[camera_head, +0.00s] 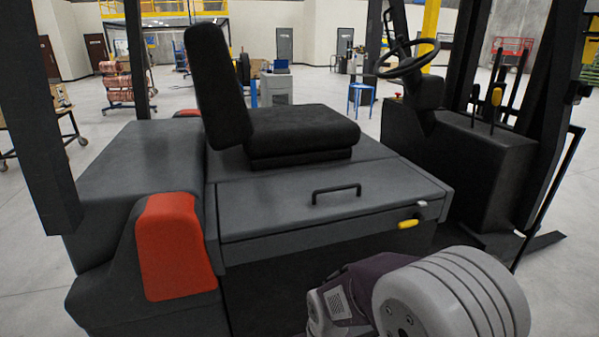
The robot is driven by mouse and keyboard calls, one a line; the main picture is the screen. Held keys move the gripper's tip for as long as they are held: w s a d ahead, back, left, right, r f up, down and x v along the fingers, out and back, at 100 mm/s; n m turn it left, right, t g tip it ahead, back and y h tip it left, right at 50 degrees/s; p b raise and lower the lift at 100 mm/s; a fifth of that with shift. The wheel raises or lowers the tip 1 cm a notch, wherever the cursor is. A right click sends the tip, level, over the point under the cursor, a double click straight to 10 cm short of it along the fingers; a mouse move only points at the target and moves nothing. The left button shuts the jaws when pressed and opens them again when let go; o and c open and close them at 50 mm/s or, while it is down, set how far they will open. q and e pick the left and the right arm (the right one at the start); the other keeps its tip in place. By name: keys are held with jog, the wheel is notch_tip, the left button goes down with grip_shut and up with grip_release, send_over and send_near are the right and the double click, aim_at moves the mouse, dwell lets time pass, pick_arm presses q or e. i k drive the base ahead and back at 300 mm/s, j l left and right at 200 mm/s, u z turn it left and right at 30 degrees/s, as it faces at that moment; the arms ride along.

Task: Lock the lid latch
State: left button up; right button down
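The grey lid (290,207) on the forklift body lies down below the black seat and appears shut, with a thin dark seam along its front edge. A black handle (336,190) stands on top of it. The latch has a yellow grip (408,223) on the front face near the lid's right corner. A small pale piece (421,204) sits just above it at the lid's edge. I cannot tell whether the latch is engaged. A thick arm link of mine is at the bottom right, below the latch. Neither gripper is in view.
The black seat (290,130) rises behind the lid. The steering wheel (405,55) and control levers (495,97) are at the right. A red-orange corner panel (173,245) is at the left. The space in front of the latch is open above my arm link.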

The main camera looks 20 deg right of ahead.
aim_at(408, 223)
jog(key=z, duration=1.65)
